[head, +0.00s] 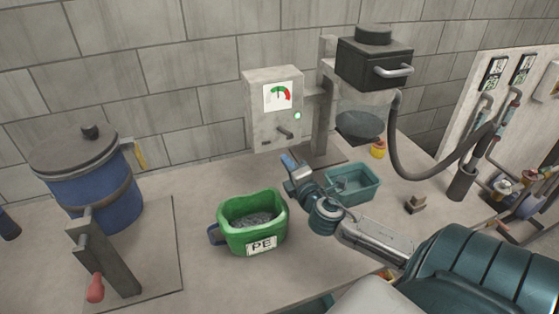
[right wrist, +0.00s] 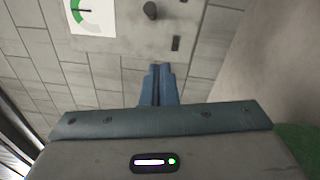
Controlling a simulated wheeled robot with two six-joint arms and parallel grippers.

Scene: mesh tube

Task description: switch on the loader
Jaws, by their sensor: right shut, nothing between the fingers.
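The loader's pale control box (head: 260,122) stands at the back of the bench. It has a dial gauge (head: 278,96) with green and red bands, a lit green lamp (head: 297,115), and a small lever (head: 285,132) low on its front. In the right wrist view the panel (right wrist: 118,48) shows with part of the gauge (right wrist: 92,14), a dark round knob end (right wrist: 150,10) and a dark slot (right wrist: 176,44). My right gripper (head: 288,158) is shut and empty, just below and in front of the box, apart from the lever. Its blue fingers (right wrist: 158,72) point at the panel. My left gripper is not in view.
A green tub (head: 269,236) labelled PE holds grey granules, left of my right gripper. A teal tray (head: 368,190) lies behind the wrist. A black hopper box (head: 372,65) with a hose (head: 410,165) stands right. A blue drum (head: 100,195) and red-handled crank (head: 97,287) stand left.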

